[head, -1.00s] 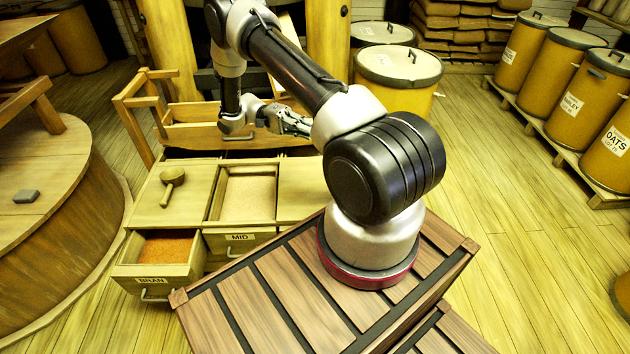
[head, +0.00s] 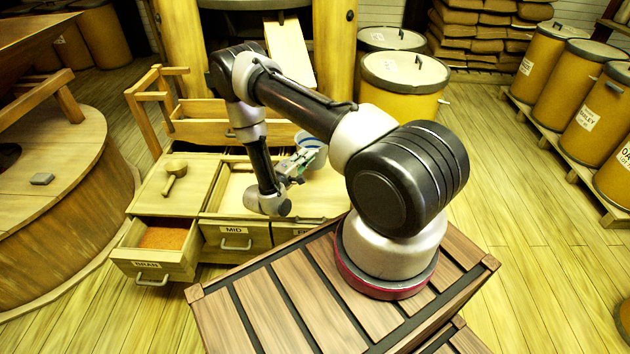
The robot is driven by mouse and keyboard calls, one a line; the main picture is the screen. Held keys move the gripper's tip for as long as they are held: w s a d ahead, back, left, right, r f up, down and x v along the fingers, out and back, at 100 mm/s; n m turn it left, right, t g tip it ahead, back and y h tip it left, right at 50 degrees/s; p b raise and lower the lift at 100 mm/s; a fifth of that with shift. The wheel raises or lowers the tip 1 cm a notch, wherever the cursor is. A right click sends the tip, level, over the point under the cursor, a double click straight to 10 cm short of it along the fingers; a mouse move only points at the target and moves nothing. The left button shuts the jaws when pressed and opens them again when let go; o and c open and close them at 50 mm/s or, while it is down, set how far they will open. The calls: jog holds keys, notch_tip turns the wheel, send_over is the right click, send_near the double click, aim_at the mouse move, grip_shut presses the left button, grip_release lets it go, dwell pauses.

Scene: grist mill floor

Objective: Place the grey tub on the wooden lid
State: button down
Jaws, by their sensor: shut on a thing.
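The grey tub (head: 313,146), pale with a blue inside or rim, shows at the far side of the bin chest, partly hidden by my gripper. My gripper (head: 303,160) is shut on the tub's near left side. The tub appears over or just behind the right-hand wooden lid (head: 325,187); I cannot tell whether it touches the lid. The near part of that lid is partly covered by my arm.
The open BRAN drawer (head: 128,257) holds orange grain at front left. The MID bin (head: 215,200) is open in the middle. A wooden chute (head: 290,52) and yellow drums (head: 403,100) stand behind. A round wooden platform (head: 50,220) is at left.

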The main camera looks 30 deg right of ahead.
send_near(315, 168)
jog(key=x, duration=0.4)
jog(key=shift+r, duration=0.15)
jog(key=c, duration=1.6)
grip_release()
